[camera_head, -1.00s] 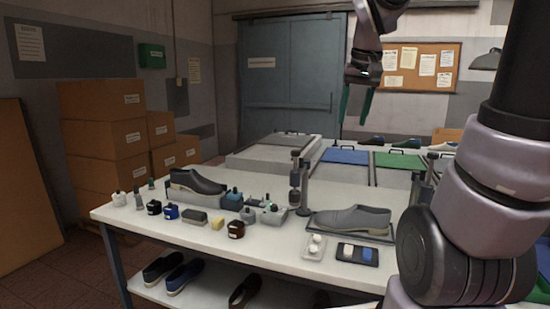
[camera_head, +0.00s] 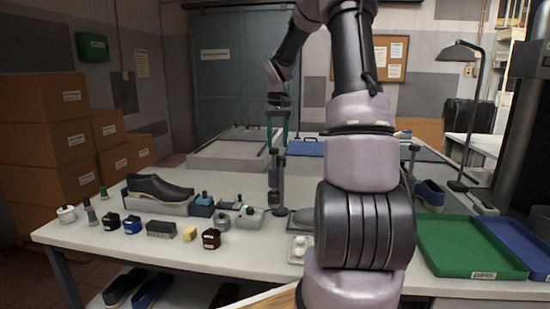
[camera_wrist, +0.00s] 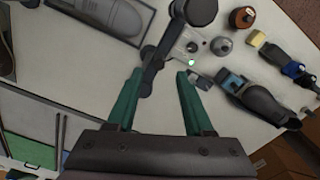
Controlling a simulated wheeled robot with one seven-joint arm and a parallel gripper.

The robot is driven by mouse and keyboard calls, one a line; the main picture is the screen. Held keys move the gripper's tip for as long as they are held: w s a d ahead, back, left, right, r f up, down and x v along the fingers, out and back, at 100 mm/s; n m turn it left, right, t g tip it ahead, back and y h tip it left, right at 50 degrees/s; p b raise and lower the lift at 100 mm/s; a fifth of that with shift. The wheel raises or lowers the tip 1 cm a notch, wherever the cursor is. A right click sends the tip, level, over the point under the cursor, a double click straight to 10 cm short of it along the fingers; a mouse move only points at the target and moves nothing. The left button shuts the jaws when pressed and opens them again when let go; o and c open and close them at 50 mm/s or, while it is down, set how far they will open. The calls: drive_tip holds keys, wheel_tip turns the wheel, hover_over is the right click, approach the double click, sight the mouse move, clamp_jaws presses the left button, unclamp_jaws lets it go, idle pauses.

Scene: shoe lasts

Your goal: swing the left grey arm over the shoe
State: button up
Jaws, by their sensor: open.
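The left grey arm (camera_head: 274,182) stands upright on its post at the table's middle. In the wrist view this arm (camera_wrist: 165,47) points away from the shoe and ends in a dark round head. The grey shoe (camera_wrist: 108,14) lies on its stand beside it; in the head view mostly my own arm hides it, with only a bit (camera_head: 303,216) showing. My gripper (camera_head: 278,148) is open and empty, pointing down above the post. In the wrist view my gripper (camera_wrist: 160,75) has the grey arm passing between its green fingertips; I cannot tell whether they touch.
A black shoe (camera_head: 158,188), bottles, a brush (camera_head: 161,229) and a yellow block (camera_head: 190,233) stand at left. Green tray (camera_head: 470,245) and blue tray (camera_head: 520,240) lie at right. A lamp (camera_head: 468,110) stands behind.

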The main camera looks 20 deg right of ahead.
sight(278, 156)
wheel_tip(278, 156, down, 6)
drive_tip(key=shift+f, duration=0.1)
clamp_jaws()
idle(1.6)
